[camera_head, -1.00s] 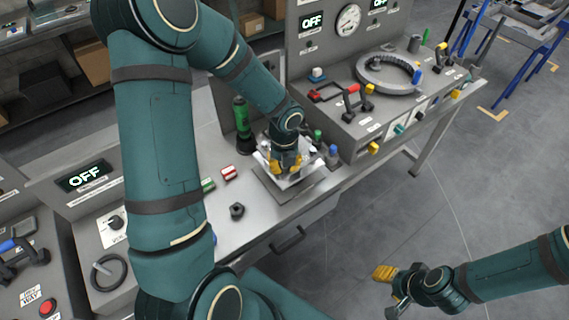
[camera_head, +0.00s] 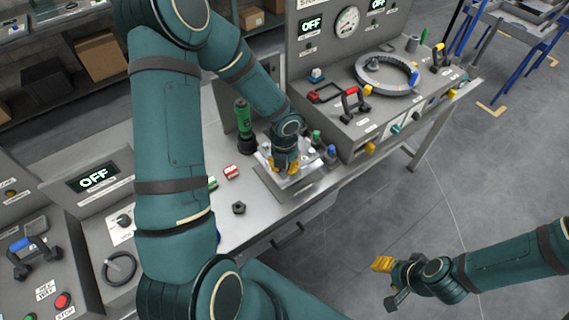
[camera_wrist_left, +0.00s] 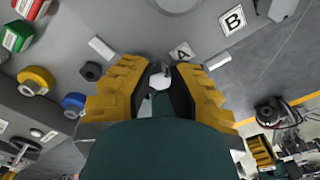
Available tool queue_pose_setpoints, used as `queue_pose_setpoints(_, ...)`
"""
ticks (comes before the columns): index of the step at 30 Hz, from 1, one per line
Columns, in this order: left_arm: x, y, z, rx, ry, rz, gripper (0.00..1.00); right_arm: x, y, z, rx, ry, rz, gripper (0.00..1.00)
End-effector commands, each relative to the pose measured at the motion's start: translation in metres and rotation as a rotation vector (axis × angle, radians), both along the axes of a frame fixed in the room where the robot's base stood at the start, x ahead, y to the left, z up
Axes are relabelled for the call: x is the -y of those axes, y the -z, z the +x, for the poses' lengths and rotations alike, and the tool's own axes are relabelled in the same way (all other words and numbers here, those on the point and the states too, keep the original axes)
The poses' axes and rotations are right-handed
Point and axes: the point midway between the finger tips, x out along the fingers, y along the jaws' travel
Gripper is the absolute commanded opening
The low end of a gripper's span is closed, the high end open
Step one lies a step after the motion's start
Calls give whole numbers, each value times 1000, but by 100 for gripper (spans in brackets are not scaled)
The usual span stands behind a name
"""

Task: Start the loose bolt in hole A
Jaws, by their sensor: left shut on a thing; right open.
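The loose bolt (camera_wrist_left: 160,80) shows its grey hex head between the yellow fingertips of my left gripper (camera_wrist_left: 160,88) in the left wrist view. The gripper is shut on it. The "A" label (camera_wrist_left: 182,52) lies just beyond the fingertips and the "B" label (camera_wrist_left: 233,20) farther right. Hole A itself is hidden, so I cannot tell whether the bolt is in it or above it. In the head view, my left gripper (camera_head: 284,165) points down over the light plate on the bench. My right gripper (camera_head: 388,282) is open and empty above the floor.
A green flashlight-like cylinder (camera_head: 243,118) stands left of the plate. A red-and-white block (camera_head: 232,172) and a dark nut (camera_head: 239,208) lie on the bench (camera_head: 262,222). A console with a grey ring (camera_head: 387,74) stands to the right. Floor around my right gripper is clear.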

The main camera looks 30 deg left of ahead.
Motion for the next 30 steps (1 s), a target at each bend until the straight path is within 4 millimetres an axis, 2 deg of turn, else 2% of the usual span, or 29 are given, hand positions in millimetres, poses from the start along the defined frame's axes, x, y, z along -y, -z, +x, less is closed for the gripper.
queue_pose_setpoints(6, 0, 0, 0, 1, -1, 0, 0, 0, 0, 0, 0, 0, 0, 47)
queue_pose_setpoints(7, 0, 0, 0, 1, -1, 0, 29, 0, 0, 0, 0, 0, 0, 47)
queue_pose_setpoints(9, 0, 0, 0, 1, -1, 0, 47, 0, 0, 0, 0, 0, 0, 47)
queue_pose_setpoints(20, 0, -3, 1, 2, -2, 1, 47, 0, 0, 0, 0, 0, 0, 47)
queue_pose_setpoints(25, -1, -24, 1, 5, -3, 2, 47, 0, 0, 0, 0, 0, 0, 47)
queue_pose_setpoints(30, -1, -60, 1, 6, -4, 2, 47, 0, 0, 0, 0, 0, 0, 47)
